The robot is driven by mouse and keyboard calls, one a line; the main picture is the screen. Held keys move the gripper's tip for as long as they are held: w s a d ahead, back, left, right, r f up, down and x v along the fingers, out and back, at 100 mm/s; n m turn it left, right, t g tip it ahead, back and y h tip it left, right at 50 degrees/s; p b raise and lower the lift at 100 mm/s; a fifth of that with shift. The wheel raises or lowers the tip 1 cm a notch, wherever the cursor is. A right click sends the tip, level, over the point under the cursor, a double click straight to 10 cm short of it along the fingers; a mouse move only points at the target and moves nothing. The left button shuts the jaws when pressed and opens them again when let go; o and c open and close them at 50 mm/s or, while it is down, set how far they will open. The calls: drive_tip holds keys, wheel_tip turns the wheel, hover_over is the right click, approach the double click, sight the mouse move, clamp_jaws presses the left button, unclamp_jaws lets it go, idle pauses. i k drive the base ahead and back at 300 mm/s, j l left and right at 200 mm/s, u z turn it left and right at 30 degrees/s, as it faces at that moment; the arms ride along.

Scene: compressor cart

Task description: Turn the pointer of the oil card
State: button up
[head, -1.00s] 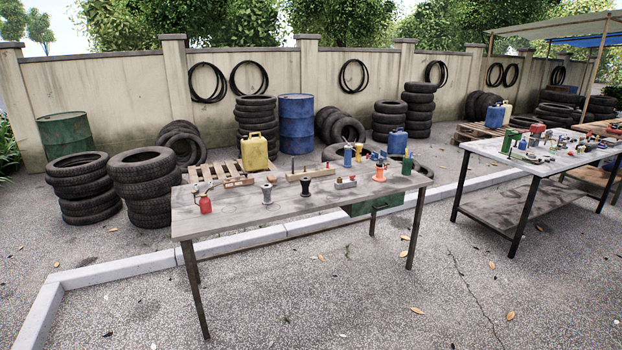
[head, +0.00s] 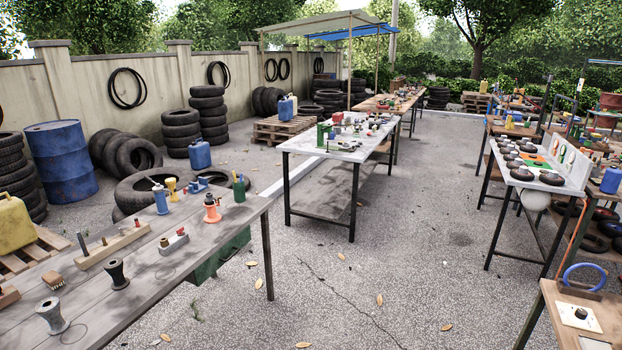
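I cannot make out the oil card or its pointer for sure. A pale square plate with a dark round knob (head: 579,315) lies on the wooden table at the lower right; it may be the card, but its markings are too small to read. My gripper is not in view.
A grey wooden table (head: 130,322) with small tools fills the lower left. A pale-topped table (head: 310,139) stands mid-scene. Another table with black round parts (head: 545,183) stands at the right. A wooden table (head: 557,338) is cut off at the lower right. Open pavement (head: 400,260) lies between.

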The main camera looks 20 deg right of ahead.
sight(581, 313)
drive_tip(key=i+l+z, duration=0.2)
drive_tip(key=z, duration=0.2)
drive_tip(key=i+l+z, duration=0.1)
drive_tip(key=i+z, duration=0.65)
drive_tip(key=i+j+z, duration=0.15)
drive_tip(key=i+z, duration=0.2)
drive_tip(key=i+l+u, duration=0.1)
drive_tip(key=i+l, duration=0.25)
drive_tip(key=i, duration=0.2)
drive_tip(key=i+l+u, duration=0.1)
drive_tip(key=i+l, duration=0.3)
drive_tip(key=i, duration=0.2)
